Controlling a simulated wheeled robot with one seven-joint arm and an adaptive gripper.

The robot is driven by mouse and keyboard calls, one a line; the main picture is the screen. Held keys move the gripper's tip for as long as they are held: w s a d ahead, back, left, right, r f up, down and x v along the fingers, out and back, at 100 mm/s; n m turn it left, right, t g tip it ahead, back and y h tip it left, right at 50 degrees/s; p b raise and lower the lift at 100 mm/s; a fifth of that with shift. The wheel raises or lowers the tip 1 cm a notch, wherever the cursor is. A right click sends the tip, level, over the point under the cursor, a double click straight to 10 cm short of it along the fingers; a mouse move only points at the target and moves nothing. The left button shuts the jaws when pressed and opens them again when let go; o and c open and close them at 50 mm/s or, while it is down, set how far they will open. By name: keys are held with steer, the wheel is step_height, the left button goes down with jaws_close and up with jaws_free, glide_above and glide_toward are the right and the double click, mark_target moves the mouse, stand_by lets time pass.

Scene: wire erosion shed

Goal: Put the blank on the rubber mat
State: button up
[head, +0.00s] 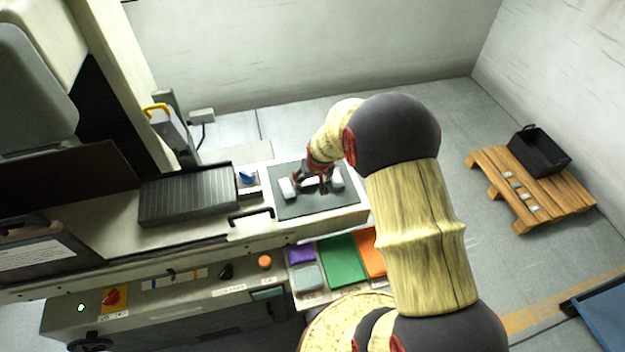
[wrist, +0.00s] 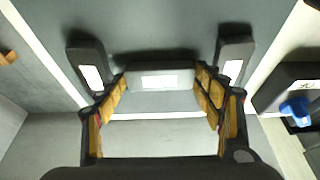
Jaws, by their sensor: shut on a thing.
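The blank (wrist: 158,101) is a light grey block with a white label, held between the fingers of my gripper (wrist: 160,100) in the wrist view. In the head view my gripper (head: 318,180) is over the dark grey rubber mat (head: 320,208), and the blank (head: 308,183) shows partly beside the fingers. The mat also shows in the wrist view (wrist: 150,38). The blank is low over the mat; I cannot tell whether it touches. Similar blocks stand on the mat on either side, one left (head: 288,188) and one right (head: 337,177).
A ribbed dark plate (head: 188,196) lies left of the mat, with a small blue object (head: 247,177) between them. A black handle (head: 250,215) is at the mat's front left. Coloured trays (head: 343,260) sit below the front edge. A pallet (head: 490,165) with a black bin (head: 539,151) is far right.

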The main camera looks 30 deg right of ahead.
steer(key=shift+w, duration=0.1)
steer(key=o, duration=1.3)
steer(key=shift+f, duration=0.1)
steer(key=shift+o, duration=0.2)
steer(key=shift+r, duration=0.2)
steer(key=s+a+r+n+p, duration=0.1)
steer(key=s+a+r, duration=0.3)
steer(key=r, duration=0.5)
steer(key=s+a+r+t, duration=0.1)
steer(key=s+a+r, duration=0.25)
steer(key=r, duration=0.55)
steer(key=s+a+r+n+p, duration=0.1)
steer(key=s+a+r, duration=0.3)
steer(key=r, duration=0.5)
steer(key=s+a+r, duration=0.2)
steer(key=s+r, duration=0.1)
steer(key=s, duration=0.4)
steer(key=s+a+r+n+y, duration=0.1)
steer(key=s+a+r, duration=0.2)
steer(key=s, duration=0.5)
steer(key=shift+s+a+r, duration=0.2)
steer(key=shift+s+r, duration=0.1)
steer(key=shift+r, duration=0.25)
